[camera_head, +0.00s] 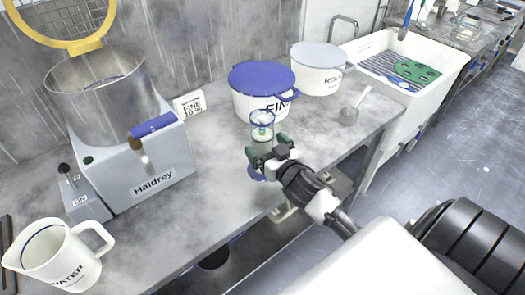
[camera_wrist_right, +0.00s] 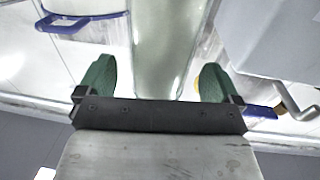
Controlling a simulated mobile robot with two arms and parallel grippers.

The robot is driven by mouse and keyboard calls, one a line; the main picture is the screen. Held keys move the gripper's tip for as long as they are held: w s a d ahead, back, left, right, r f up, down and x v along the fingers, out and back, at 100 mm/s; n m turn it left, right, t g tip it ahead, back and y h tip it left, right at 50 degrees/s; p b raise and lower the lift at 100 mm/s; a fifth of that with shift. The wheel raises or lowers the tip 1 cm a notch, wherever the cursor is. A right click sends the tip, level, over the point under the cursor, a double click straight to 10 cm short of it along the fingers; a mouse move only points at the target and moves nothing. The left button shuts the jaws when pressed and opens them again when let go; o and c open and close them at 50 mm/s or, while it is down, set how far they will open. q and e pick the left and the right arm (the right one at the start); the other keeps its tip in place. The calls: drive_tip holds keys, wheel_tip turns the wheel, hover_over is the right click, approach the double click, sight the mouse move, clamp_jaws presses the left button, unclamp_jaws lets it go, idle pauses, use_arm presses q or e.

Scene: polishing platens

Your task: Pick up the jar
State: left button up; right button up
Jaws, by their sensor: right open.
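The jar (camera_head: 262,130) is a small clear glass with a blue rim and some pale content. It stands upright on the grey counter in front of the blue-lidded tub. My right gripper (camera_head: 266,147) is open just in front of the jar, with its green fingers spread to either side. In the right wrist view, a translucent upright body that looks like the jar (camera_wrist_right: 165,45) lies between the two green fingers (camera_wrist_right: 156,72), with a gap at each side. My left gripper is not in view.
A blue-lidded tub (camera_head: 263,79) and a white-lidded tub (camera_head: 319,69) stand behind the jar. A grey Haldrey machine (camera_head: 152,165) and a white water jug (camera_head: 55,255) are at left. A scoop (camera_head: 353,108) lies right, before the sink (camera_head: 432,63).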

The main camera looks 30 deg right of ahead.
sight(263, 129)
drive_tip(key=w, duration=0.2)
drive_tip(key=shift+w+f, duration=0.1)
drive_tip(key=shift+w, duration=0.3)
drive_tip(key=shift+s, duration=0.15)
drive_tip(key=shift+c, duration=1)
drive_tip(key=c, duration=1.2)
drive_tip(key=shift+d, duration=0.1)
drive_tip(key=shift+c, duration=0.4)
drive_tip(key=shift+r, duration=0.25)
drive_tip(key=shift+r, duration=0.5)
wheel_tip(263, 129, up, 3)
drive_tip(key=shift+d+r, duration=0.1)
drive_tip(key=s+d+r, duration=0.6)
drive_tip(key=s, duration=0.3)
drive_tip(key=shift+s+d+r+b, duration=0.2)
drive_tip(key=shift+d+r+b, duration=0.05)
drive_tip(key=shift+d+b, duration=0.05)
